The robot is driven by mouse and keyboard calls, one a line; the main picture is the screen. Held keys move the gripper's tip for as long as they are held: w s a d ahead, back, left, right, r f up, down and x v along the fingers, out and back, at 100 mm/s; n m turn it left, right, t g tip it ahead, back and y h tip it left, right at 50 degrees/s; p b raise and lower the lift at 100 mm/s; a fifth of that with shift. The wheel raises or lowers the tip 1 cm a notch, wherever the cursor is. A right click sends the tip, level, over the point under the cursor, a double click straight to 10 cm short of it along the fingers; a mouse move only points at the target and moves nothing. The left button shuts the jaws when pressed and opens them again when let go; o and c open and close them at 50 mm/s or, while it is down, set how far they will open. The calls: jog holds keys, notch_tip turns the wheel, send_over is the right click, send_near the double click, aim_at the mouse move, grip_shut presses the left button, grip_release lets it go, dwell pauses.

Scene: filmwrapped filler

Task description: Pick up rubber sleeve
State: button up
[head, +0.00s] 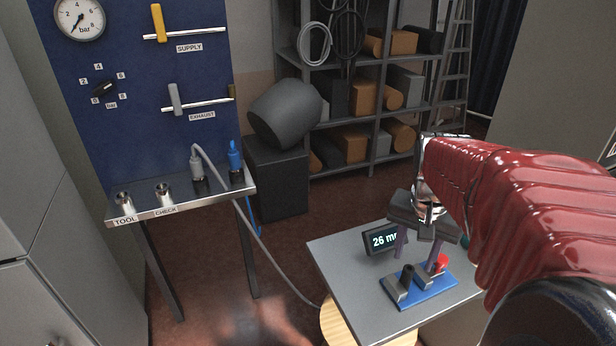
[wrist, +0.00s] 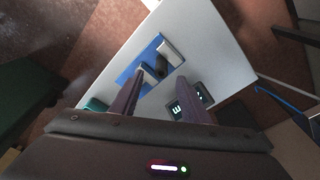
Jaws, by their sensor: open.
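A short black cylinder, which looks like the rubber sleeve (head: 407,275), stands upright on a small blue fixture (head: 432,290) with grey blocks. The fixture sits on a grey table. In the wrist view the black piece (wrist: 162,70) lies between and just beyond the fingertips. My gripper (head: 418,257) is open and points down over the table, beside the display and above the fixture. In the wrist view my gripper's (wrist: 160,84) two fingers are apart with nothing held. The left finger covers part of the fixture there.
A display reading 26 (head: 382,240) stands on the grey table (head: 343,262) behind the fixture. A red knob (head: 441,262) is at the fixture's right. A blue panel (head: 140,75) with a steel shelf (head: 180,200) stands left. A grey hose (head: 262,240) runs down toward the table.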

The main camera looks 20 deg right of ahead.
aim_at(409, 269)
jog(key=shift+f, duration=0.7)
jog(key=shift+w+d+f, duration=0.1)
jog(key=shift+w+f, duration=0.05)
jog(key=shift+f, duration=0.7)
jog(key=shift+w+d+f, duration=0.15)
jog(key=shift+f, duration=0.75)
jog(key=shift+w+d+f, duration=0.1)
jog(key=shift+w+f, duration=0.05)
jog(key=shift+f, duration=0.7)
jog(key=shift+c, duration=0.2)
grip_shut()
